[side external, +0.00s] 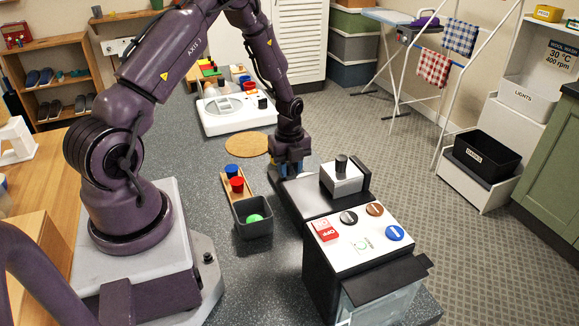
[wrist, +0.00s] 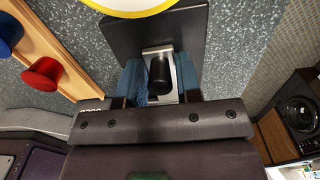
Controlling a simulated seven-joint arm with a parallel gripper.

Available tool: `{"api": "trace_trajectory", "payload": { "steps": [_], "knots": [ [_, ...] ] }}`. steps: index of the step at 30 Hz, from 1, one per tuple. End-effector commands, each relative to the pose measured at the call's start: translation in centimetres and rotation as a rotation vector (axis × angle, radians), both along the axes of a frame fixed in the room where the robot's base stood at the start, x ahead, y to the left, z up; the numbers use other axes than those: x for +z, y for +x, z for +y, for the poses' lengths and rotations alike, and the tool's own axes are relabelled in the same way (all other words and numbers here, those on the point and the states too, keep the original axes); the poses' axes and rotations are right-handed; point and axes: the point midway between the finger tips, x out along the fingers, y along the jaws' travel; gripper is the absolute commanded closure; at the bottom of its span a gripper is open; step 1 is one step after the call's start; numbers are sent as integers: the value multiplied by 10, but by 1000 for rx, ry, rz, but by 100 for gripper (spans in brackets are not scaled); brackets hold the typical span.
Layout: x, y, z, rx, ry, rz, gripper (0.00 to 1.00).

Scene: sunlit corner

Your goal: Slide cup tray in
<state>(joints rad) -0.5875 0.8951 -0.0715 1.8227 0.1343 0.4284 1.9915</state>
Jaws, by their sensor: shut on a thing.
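The dark cup tray (side external: 310,196) sticks out from the machine (side external: 362,250) with the white button panel. In the wrist view the tray (wrist: 190,32) is a black plate at the top, with a metal bracket and a black knob handle (wrist: 160,74). My gripper (side external: 291,170) is down at the tray's outer end. In the wrist view its blue fingers (wrist: 160,82) are shut on the handle, one on each side. A white round shape with a yellow edge (wrist: 135,8) is cut off above the tray; I cannot tell what it is.
A wooden board with a blue knob (side external: 232,170) and a red knob (side external: 237,184) lies left of my gripper. A grey bin (side external: 253,229) holds a green ball (side external: 254,218). A round tan mat (side external: 246,145) and a white appliance (side external: 235,113) are behind.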

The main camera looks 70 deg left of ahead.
Motion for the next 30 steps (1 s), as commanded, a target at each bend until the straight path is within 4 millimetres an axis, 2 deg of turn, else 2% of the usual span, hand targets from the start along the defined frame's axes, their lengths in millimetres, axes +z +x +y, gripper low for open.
{"api": "trace_trajectory", "payload": {
  "steps": [5, 30],
  "knots": [
    [0, 0, -2, -1, 0, 0, 83],
    [0, 0, -61, -2, -1, 0, 83]
  ]
}}
